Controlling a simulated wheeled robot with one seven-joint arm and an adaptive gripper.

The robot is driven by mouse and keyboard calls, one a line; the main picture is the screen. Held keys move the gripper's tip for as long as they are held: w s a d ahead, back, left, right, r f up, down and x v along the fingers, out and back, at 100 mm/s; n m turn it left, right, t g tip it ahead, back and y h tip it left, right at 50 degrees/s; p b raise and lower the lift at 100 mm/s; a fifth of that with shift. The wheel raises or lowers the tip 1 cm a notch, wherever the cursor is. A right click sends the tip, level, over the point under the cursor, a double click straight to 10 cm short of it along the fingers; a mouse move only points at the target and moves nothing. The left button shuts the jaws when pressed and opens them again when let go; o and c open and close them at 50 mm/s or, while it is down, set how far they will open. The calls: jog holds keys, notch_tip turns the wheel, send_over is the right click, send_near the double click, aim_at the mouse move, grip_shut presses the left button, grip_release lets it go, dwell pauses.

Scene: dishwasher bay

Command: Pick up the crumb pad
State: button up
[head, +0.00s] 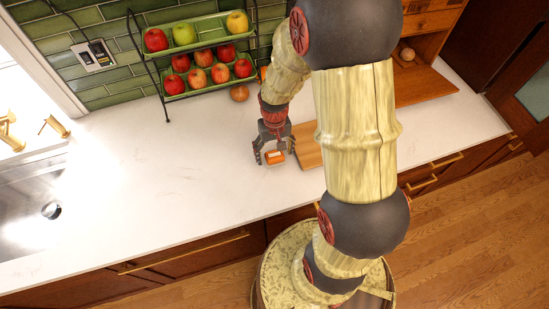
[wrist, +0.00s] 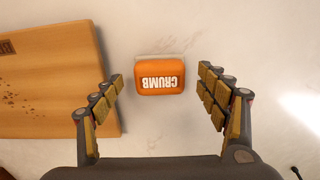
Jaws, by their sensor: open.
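The crumb pad (wrist: 160,77) is a small orange block with white lettering reading CRUMB and a pale edge along its far side. It lies on the white counter. In the head view the crumb pad (head: 274,157) shows at my gripper's fingertips, beside the wooden board. My gripper (wrist: 162,88) is open, with one finger to the left of the pad and one to the right, and a gap on both sides. In the head view my gripper (head: 273,158) points down over the counter.
A wooden cutting board (wrist: 55,80) lies close on the left in the wrist view. A two-tier fruit rack (head: 207,61) holding several apples stands behind, with a round brown item (head: 239,93) beside it. A sink (head: 35,205) is at the left. The counter between (head: 160,170) is clear.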

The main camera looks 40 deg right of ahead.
jog(key=shift+f, duration=0.75)
jog(key=shift+c, duration=0.2)
jog(key=c, duration=1)
